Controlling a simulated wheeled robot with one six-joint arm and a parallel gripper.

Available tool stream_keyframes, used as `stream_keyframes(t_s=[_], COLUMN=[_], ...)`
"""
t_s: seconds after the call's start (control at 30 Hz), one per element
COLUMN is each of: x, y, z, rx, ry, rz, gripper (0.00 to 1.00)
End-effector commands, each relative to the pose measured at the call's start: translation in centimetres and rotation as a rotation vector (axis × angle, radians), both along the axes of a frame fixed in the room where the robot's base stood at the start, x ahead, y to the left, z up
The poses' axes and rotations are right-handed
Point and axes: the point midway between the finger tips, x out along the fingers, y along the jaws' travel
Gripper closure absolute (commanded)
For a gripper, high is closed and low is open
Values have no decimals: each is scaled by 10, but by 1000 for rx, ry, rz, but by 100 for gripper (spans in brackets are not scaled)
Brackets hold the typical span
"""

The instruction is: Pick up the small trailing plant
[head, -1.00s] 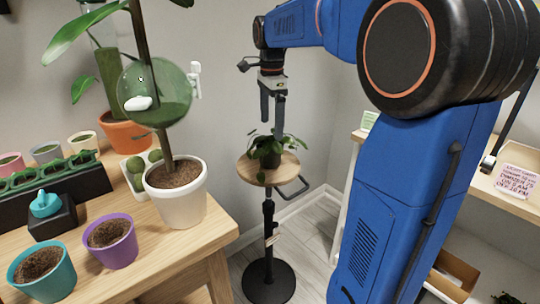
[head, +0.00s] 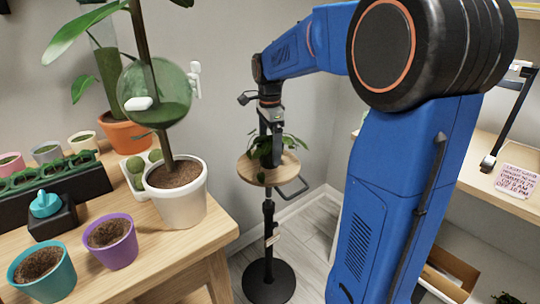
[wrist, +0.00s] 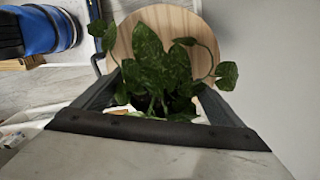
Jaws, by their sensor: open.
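The small trailing plant (head: 262,152) stands on a round wooden stand top (head: 246,172), its leaves spilling over the edge. In the wrist view the plant (wrist: 150,65) fills the space between my fingers, with stems trailing to both sides. Its pot is mostly hidden by leaves and my gripper. My gripper (head: 270,145) points down from above, its fingers low around the plant. In the wrist view my open gripper (wrist: 155,100) has one finger on each side of the foliage. I cannot tell whether the fingers touch the pot.
The stand has a black pole, a round base (head: 269,282) and a side handle (head: 292,188). A wooden table (head: 175,240) at left holds a white pot (head: 178,203), a purple pot (head: 112,248) and a teal pot (head: 42,278). A shelf (head: 500,185) is at right.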

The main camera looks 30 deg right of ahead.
Motion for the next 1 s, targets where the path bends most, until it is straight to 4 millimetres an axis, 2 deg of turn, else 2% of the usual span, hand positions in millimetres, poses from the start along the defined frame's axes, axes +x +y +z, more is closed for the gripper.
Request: stream_keyframes(t_s=[0.1, 0.13, 0.3, 0.33, 0.67, 0.77, 1.0], x=[0, 0, 0, 0, 0, 1, 1], y=[0, 0, 0, 0, 0, 0, 0], z=[0, 0, 0, 0, 6, 18, 62], rx=[0, 0, 0, 0, 0, 0, 0], ry=[0, 0, 0, 0, -1, -3, -3], rz=[0, 0, 0, 0, 0, 0, 0], gripper=[9, 14, 54, 57, 57, 57, 57])
